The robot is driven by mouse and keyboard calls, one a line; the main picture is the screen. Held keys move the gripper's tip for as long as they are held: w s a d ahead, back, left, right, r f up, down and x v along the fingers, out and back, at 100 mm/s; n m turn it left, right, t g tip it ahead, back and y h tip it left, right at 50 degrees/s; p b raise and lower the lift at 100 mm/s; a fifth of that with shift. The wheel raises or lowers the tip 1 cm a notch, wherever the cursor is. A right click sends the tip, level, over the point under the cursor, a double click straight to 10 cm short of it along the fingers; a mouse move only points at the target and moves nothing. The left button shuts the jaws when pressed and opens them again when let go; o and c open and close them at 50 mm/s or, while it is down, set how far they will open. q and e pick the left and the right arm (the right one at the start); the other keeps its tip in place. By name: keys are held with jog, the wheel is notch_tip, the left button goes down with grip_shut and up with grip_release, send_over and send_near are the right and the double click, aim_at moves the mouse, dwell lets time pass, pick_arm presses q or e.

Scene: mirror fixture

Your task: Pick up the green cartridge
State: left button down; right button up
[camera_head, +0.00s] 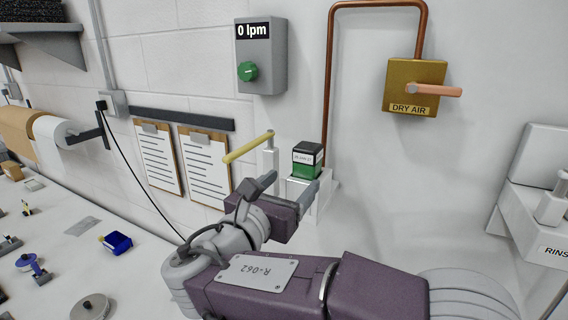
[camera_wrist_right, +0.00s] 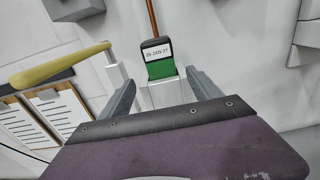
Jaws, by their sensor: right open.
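The green cartridge (camera_head: 306,168) has a black top and a white label band. It stands upright on a white block-like holder (camera_head: 323,201) by the wall. In the right wrist view the cartridge (camera_wrist_right: 160,67) shows its label and green lower part, centred ahead of the jaws. My right gripper (camera_head: 291,186) is open, with its fingers pointing at the cartridge and holder. In the right wrist view the fingers (camera_wrist_right: 162,88) appear one on each side below the cartridge, with nothing between them gripped. Whether they touch the holder I cannot tell. My left gripper is not in view.
A yellow-handled lever (camera_head: 248,147) on a white post stands just left of the cartridge. A copper pipe (camera_head: 330,90) runs up behind it to a DRY AIR box (camera_head: 413,87). A grey 0 lpm box (camera_head: 261,60) hangs above. A rinse fixture (camera_head: 540,210) stands at right.

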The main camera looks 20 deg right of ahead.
aim_at(302, 171)
jog(key=shift+w+d, duration=0.2)
jog(key=shift+w+d+r+p, duration=0.25)
jog(key=shift+w+d+p, duration=0.15)
jog(key=shift+d+p, duration=0.15)
jog(key=shift+w+d+r+p, duration=0.25)
jog(key=shift+w+d+p, duration=0.2)
jog(key=shift+d, duration=0.1)
jog(key=x, duration=0.3)
jog(key=shift+f+p, duration=0.3)
jog(key=shift+f, duration=0.05)
jog(key=shift+w+d, duration=0.25)
jog(key=p+x, duration=0.3)
jog(key=shift+d+r, duration=0.2)
jog(key=shift+d, duration=0.1)
jog(key=shift+w+d+f, duration=0.1)
jog(key=shift+w+d, duration=0.1)
jog(key=shift+w, duration=0.05)
jog(key=shift+w+d+f, duration=0.1)
jog(key=shift+w+f, duration=0.05)
jog(key=c, duration=0.8)
grip_shut()
jog(key=shift+r, duration=0.4)
notch_tip(302, 171, up, 9)
jog(key=shift+r+b, duration=0.2)
jog(key=shift+b, duration=0.2)
